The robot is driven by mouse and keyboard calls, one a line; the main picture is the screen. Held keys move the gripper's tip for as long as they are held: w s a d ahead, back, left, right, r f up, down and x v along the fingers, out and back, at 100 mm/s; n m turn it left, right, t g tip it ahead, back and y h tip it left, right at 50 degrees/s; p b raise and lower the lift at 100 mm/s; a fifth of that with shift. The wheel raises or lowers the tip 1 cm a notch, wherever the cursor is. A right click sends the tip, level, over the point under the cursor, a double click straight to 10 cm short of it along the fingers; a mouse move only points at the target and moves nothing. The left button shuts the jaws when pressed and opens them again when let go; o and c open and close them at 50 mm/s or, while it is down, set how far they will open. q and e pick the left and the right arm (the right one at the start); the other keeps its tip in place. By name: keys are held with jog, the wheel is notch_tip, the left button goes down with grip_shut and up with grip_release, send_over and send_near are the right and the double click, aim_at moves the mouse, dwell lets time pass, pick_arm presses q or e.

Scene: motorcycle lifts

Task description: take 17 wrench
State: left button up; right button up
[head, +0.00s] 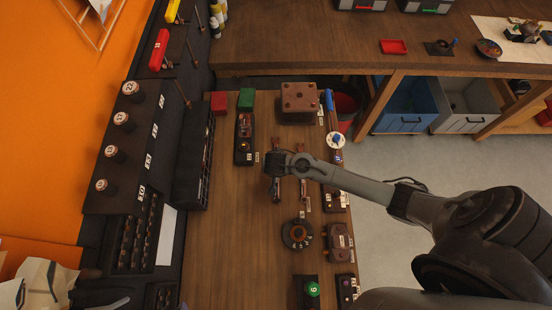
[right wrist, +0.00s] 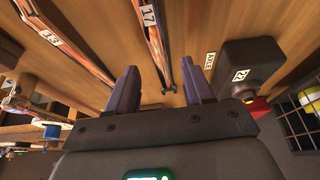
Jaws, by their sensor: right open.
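The wrench labelled 17 (right wrist: 153,35) lies on the wooden bench, and its near part reaches toward the space between my right fingers in the right wrist view. In the head view, part of this wrench (head: 276,190) shows beside my right gripper (head: 273,168), which covers its middle. In the right wrist view my right gripper (right wrist: 161,88) is open, with one finger on each side of the wrench's line, and grips nothing. I cannot tell the exact height of the fingers above it. My left gripper is not in view.
A wrench labelled 13 (right wrist: 65,42) lies parallel to it; it also shows in the head view (head: 303,160). A dark block labelled 24 (right wrist: 245,72) is close on the other side. A round dark dial (head: 298,234) sits nearby. Bare wood (head: 235,220) is free to the left.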

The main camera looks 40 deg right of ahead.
jog(key=shift+x, duration=1.65)
jog(key=shift+s, duration=0.1)
jog(key=shift+c, duration=0.3)
grip_shut()
